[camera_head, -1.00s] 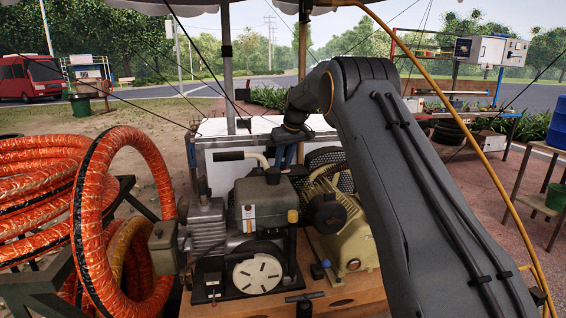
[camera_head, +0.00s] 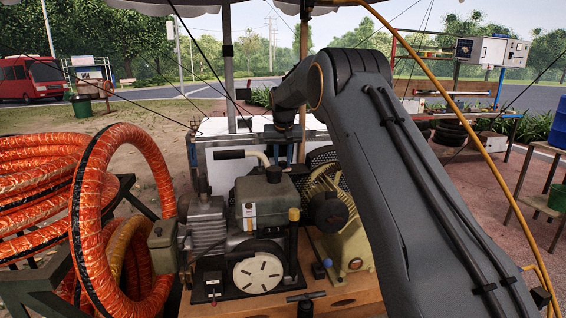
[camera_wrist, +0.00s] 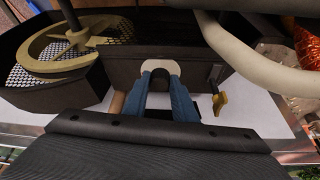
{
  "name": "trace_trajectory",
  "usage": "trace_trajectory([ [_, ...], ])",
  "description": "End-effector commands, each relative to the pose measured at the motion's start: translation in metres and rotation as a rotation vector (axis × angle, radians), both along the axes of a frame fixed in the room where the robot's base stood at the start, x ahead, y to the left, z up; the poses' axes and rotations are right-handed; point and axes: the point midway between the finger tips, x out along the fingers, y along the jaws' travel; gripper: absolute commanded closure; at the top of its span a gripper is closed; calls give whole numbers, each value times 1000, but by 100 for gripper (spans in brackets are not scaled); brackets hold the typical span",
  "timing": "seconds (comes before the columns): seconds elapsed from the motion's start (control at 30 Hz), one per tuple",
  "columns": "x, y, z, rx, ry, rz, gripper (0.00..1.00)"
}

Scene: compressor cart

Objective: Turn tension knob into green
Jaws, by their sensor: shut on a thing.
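In the wrist view, my gripper (camera_wrist: 160,84) has its two blue fingers closed around a dark rounded knob (camera_wrist: 160,78). The knob stands in front of a pale rounded plate on a dark brown box face (camera_wrist: 125,68). I take this to be the tension knob; its pointer and any green zone cannot be made out. In the head view my gripper (camera_head: 284,154) shows only as bits of blue behind the engine (camera_head: 262,200), and the knob is hidden there.
A yellow lever (camera_wrist: 218,100) sits close right of the fingers. The cart's engine and motor (camera_head: 345,235) stand below my arm. Orange hoses (camera_head: 90,220) hang at left.

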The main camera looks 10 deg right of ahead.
Motion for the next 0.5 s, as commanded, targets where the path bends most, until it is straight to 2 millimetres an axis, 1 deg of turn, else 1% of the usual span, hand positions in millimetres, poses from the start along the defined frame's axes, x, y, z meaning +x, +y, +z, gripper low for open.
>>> trace_trajectory([
  [0.2, 1, 0, 1, 0, -3, -46, 98],
  [0.5, 1, 0, 1, 0, -2, -53, 98],
])
